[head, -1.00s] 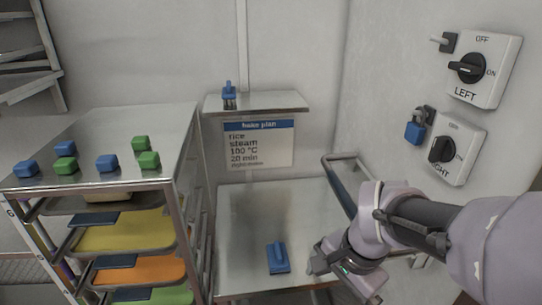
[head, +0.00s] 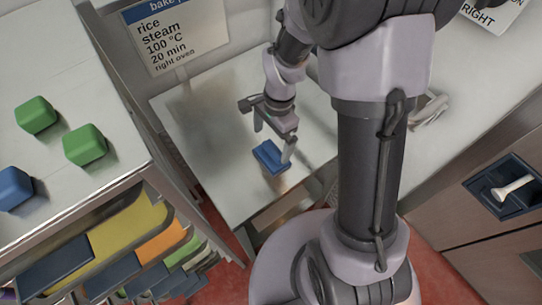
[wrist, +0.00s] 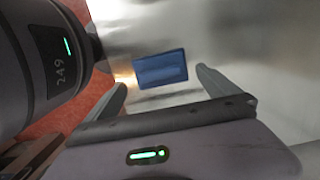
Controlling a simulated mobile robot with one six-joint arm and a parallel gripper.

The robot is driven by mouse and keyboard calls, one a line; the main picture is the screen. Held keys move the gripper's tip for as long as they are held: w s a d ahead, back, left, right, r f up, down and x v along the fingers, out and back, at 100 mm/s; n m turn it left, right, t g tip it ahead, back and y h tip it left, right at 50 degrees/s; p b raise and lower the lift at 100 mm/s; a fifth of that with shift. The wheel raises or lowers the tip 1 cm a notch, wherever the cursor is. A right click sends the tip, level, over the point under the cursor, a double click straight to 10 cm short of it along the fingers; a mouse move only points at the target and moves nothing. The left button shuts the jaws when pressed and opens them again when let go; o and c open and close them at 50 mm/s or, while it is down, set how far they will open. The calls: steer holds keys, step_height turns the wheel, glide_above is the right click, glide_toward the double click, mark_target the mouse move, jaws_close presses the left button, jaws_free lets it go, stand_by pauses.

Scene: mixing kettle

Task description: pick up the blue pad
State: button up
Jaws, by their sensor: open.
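The blue pad (head: 270,157) lies on the steel table (head: 205,165), near its front edge in the head view. It has a raised grip along its top. My gripper (head: 272,140) is just above the pad, pointing down, with its fingers apart. In the wrist view the pad (wrist: 161,68) shows beyond and between the two fingertips of my gripper (wrist: 161,80). The fingers are empty, and I see no clear contact with the pad.
A rack (head: 110,180) with green blocks (head: 84,145) and a blue block (head: 14,187) on top stands at the left, trays below. A bake plan sign (head: 175,35) hangs behind the table. At the right is a cabinet (head: 440,205) with a recessed handle (head: 512,187).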

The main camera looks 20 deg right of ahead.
mark_target(271, 150)
step_height(271, 150, down, 6)
steer(key=shift+r+b, duration=0.1)
steer(key=shift+b, duration=1.1)
steer(key=shift+s+r, duration=0.1)
steer(key=shift+r, duration=0.05)
steer(key=shift+c, duration=0.7)
steer(key=c, duration=1)
steer(key=shift+o, duration=0.2)
steer(key=shift+r, duration=0.15)
steer(key=shift+r+p, duration=0.3)
steer(key=shift+p, duration=0.05)
steer(key=r, duration=0.1)
steer(key=r+p, duration=0.1)
steer(key=r, duration=0.1)
steer(key=shift+s+d, duration=0.2)
steer(key=shift+s, duration=0.15)
steer(key=s+d+r, duration=0.1)
steer(key=s+d, duration=0.7)
steer(key=s, duration=0.4)
steer(key=shift+s+b, duration=0.35)
steer(key=shift+s, duration=0.05)
